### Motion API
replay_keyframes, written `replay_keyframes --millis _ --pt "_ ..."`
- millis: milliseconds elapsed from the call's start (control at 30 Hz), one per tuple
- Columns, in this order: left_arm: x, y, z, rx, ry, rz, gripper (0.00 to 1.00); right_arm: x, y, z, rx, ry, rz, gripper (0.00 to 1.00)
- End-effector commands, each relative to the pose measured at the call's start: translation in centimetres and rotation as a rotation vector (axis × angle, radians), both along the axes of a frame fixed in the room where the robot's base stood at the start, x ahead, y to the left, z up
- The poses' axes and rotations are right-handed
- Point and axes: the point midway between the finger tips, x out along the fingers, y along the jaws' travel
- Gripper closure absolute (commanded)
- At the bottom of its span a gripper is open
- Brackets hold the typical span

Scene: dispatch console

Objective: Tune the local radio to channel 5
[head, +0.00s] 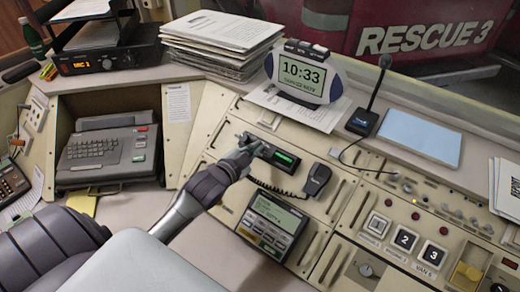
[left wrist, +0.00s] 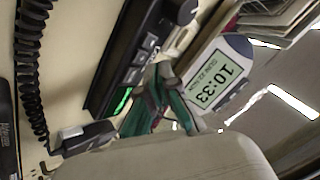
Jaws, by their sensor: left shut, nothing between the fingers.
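A black radio (head: 281,157) with a small lit green display is set in the sloped console, probably the local radio; its channel is too small to read. A black hand microphone (head: 317,179) on a coiled cord sits right of it. My left gripper (head: 247,145) is shut and empty at the radio's left end, covering part of its front. In the left wrist view the shut fingers (left wrist: 162,74) are close beside the radio's face (left wrist: 122,72), near its buttons and a knob (left wrist: 150,42); I cannot tell whether they touch. My right gripper is not in view.
A clock (head: 303,71) reading 10:33 stands on the ledge above. A phone-like unit with a screen (head: 272,224) lies below the radio. A desk microphone (head: 364,119) stands right. Numbered buttons (head: 405,239) are lower right.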

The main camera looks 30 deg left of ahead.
Motion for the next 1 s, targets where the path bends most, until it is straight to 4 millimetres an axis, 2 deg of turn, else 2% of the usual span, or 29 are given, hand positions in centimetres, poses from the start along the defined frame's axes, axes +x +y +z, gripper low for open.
replay_keyframes --millis 1000 --pt "0.47 -0.04 -0.71 0.000 0.000 0.000 1.00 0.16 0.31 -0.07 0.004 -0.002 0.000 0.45"
